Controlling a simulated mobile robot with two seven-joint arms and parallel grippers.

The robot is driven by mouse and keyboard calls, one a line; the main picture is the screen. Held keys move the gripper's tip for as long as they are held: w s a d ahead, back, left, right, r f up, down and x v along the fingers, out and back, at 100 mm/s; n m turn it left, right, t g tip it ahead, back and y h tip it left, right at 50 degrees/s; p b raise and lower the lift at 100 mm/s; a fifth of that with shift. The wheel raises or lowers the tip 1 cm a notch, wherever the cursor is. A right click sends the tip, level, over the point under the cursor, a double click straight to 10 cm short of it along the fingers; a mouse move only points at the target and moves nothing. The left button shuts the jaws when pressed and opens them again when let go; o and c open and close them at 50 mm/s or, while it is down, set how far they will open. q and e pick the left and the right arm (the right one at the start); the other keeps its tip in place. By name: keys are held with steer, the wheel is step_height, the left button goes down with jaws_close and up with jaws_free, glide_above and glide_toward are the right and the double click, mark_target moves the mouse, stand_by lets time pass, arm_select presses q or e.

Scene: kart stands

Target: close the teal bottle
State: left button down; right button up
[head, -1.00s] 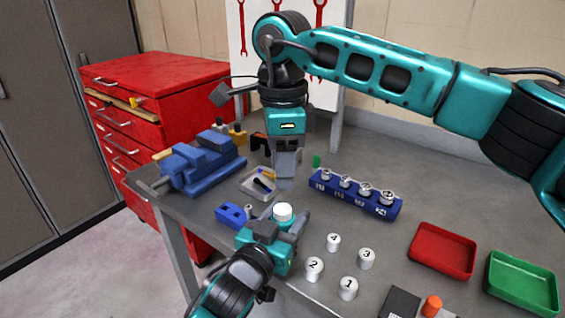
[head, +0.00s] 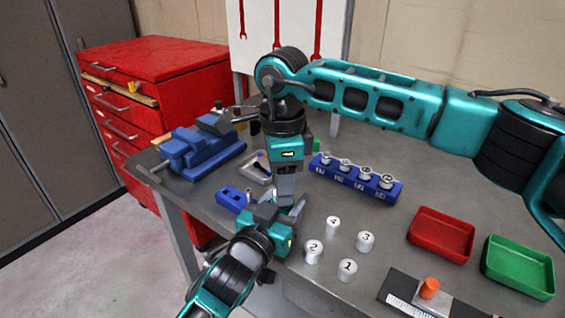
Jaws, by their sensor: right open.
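The teal bottle is not clearly visible now, hidden where my two grippers meet near the table's front edge. My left gripper (head: 278,216) is low there, reaching in from the lower left; its finger gap is covered. My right gripper (head: 287,198) points straight down, directly above and against my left gripper in the picture. It is open, though its fingers overlap from this angle. Whether it touches the bottle or a cap cannot be seen.
A blue holder (head: 232,199), small tray (head: 257,168) and blue vise (head: 200,153) lie to the left. White numbered cylinders (head: 347,269), a blue rack (head: 355,181), a red tray (head: 441,235) and a green tray (head: 518,267) lie to the right. An orange cylinder (head: 429,288) stands at the front.

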steer(key=shift+f, duration=0.5)
jaws_close()
steer(key=shift+m, duration=0.9)
steer(key=shift+o, duration=1.8)
jaws_free()
step_height(320, 180, up, 12)
